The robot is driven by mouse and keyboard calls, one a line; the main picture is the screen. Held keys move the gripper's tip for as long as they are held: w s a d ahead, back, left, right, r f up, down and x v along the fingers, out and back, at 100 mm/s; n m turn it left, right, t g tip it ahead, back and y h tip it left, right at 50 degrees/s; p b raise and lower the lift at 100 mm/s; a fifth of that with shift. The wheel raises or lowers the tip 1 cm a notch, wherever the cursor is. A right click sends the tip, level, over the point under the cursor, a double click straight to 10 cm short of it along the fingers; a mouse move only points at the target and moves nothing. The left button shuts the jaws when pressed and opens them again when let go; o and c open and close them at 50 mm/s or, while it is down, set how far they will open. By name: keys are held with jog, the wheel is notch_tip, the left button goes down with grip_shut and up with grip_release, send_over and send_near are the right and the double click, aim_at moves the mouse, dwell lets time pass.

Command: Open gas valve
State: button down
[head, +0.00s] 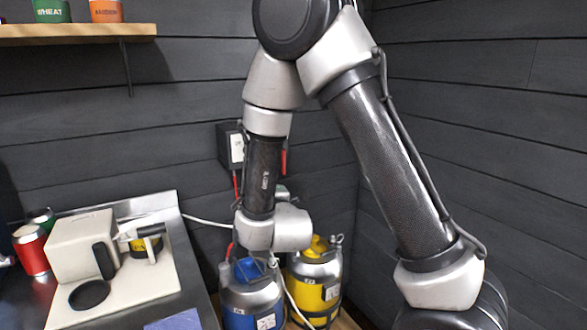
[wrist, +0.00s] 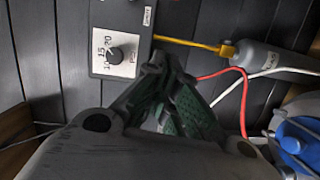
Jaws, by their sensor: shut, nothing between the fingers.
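In the wrist view my gripper (wrist: 158,70) is shut and empty. Its dark green-padded fingers point up toward a panel on the wall, and their tips appear just below and right of its dial. The panel (wrist: 100,65) has a black knob (wrist: 116,54) with a white pointer and a printed scale. A yellow rod (wrist: 185,43) runs from beside the panel to a grey cylinder (wrist: 270,60). I cannot tell which part is the gas valve.
A blue keg (head: 238,298) and a yellow keg (head: 306,295) stand below my wrist in the corner. Red (wrist: 242,105) and white (wrist: 225,92) hoses cross near the gripper. A coffee machine (head: 82,245) sits on the left counter; a shelf (head: 70,34) hangs above.

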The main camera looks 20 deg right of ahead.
jog(key=shift+d+n+t, duration=0.4)
jog(key=shift+d+n, duration=0.05)
jog(key=shift+n, duration=0.05)
jog(key=shift+w, duration=0.15)
jog(key=w+d, duration=0.4)
jog(key=w, duration=0.6)
jog(key=shift+w+d, duration=0.25)
jog(key=shift+w+d+f, duration=0.1)
jog(key=shift+f, duration=0.05)
